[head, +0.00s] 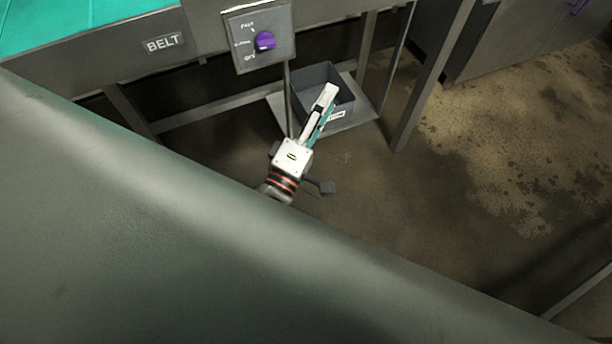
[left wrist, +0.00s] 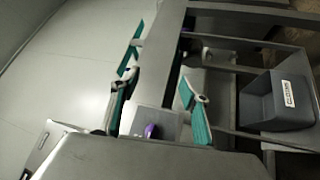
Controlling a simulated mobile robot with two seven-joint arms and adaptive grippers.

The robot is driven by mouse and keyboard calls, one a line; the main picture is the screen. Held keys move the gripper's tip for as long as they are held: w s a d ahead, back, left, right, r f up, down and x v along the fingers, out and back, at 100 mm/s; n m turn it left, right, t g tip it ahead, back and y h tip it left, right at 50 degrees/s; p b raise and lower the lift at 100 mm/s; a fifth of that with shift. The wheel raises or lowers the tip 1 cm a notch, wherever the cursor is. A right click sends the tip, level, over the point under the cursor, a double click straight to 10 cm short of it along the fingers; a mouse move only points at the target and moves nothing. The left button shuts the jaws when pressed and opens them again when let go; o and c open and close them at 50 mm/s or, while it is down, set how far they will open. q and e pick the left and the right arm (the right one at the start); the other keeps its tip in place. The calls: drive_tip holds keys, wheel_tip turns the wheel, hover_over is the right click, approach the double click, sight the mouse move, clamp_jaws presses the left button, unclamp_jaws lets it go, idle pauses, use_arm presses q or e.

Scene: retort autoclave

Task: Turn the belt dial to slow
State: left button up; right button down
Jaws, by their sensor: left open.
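The belt dial (head: 265,41) is a purple knob on a grey panel (head: 284,17) on the front of the belt frame. Its panel carries small white markings, with FAST at the top; I cannot read its pointer surely. My left gripper (head: 326,100) is open and empty, below and to the right of the dial, apart from it, with its fingers pointing up and right in the head view. In the left wrist view a purple knob (left wrist: 151,131), apparently the dial, shows low between the teal-padded fingers. My right gripper is not in view.
A dark grey labelled bin (head: 345,87) stands on a low shelf (head: 362,112) behind my left gripper; it also shows in the left wrist view (left wrist: 275,100). A BELT sign (head: 164,43) is left of the dial. Frame legs (head: 420,90) stand right. A large grey-green surface fills the lower left.

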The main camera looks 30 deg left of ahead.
use_arm(q)
drive_tip(key=s+f+m+g+h, duration=0.1)
drive_tip(key=s+f+m+g, duration=0.1)
drive_tip(key=f+m, duration=0.3)
drive_tip(key=s+f+m+g+h+p, duration=0.1)
drive_tip(key=s+f+m+g, duration=0.2)
drive_tip(key=f, duration=0.4)
drive_tip(key=s+f+m+g, duration=0.3)
drive_tip(key=s+f+m, duration=0.1)
drive_tip(key=f+m, duration=0.3)
drive_tip(key=shift+s+d+m+h, duration=0.2)
drive_tip(key=shift+s+m+h, duration=0.2)
drive_tip(key=shift+m, duration=0.1)
